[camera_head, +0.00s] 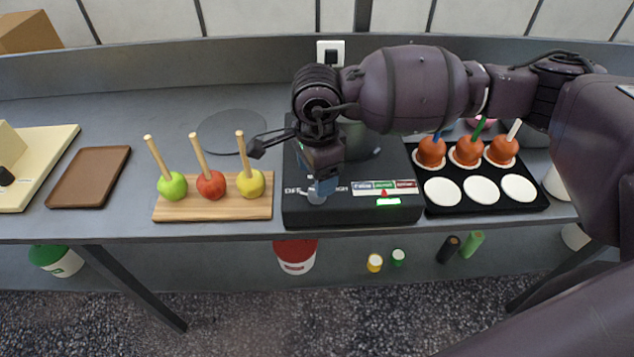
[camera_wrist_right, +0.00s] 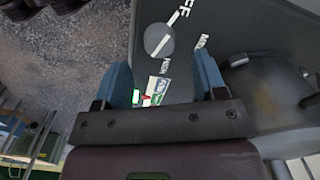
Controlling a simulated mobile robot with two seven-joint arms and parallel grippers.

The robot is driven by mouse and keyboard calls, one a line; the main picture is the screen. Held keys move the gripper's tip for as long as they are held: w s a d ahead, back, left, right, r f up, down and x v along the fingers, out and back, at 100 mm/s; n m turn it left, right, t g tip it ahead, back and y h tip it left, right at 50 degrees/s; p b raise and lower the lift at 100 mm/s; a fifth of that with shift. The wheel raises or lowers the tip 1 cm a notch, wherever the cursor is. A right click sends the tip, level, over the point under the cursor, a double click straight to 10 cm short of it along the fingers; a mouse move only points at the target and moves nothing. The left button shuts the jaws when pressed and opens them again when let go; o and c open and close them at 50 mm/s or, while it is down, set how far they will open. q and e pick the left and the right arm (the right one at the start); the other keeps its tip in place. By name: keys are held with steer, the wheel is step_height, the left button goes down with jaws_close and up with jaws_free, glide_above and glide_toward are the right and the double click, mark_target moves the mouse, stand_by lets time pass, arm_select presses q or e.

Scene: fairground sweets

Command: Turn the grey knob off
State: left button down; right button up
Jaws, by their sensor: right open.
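The grey knob (camera_wrist_right: 158,40) is on the front of the dark cooker (camera_head: 400,215). It is a round disc with a white line slanting from lower left to upper right in the right wrist view. Part of an OFF label shows near the view's top edge. Other lettering is beside and below the knob, only partly readable. My right gripper (camera_head: 319,188) is over the cooker's front left part; it also shows in the wrist view (camera_wrist_right: 165,82). Its blue fingers are apart and empty, with the knob ahead of the gap. My left gripper is not in view.
A pot (camera_head: 358,140) on the cooker is mostly hidden by my arm. A wooden board (camera_head: 213,210) with three apples on sticks stands left. A black tray (camera_head: 488,207) with three coated apples and white discs stands right. A lit green display (camera_head: 388,201) is on the cooker's front.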

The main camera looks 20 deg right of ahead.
step_height(320, 180, up, 7)
steer(key=shift+f, duration=0.15)
stand_by(0.5)
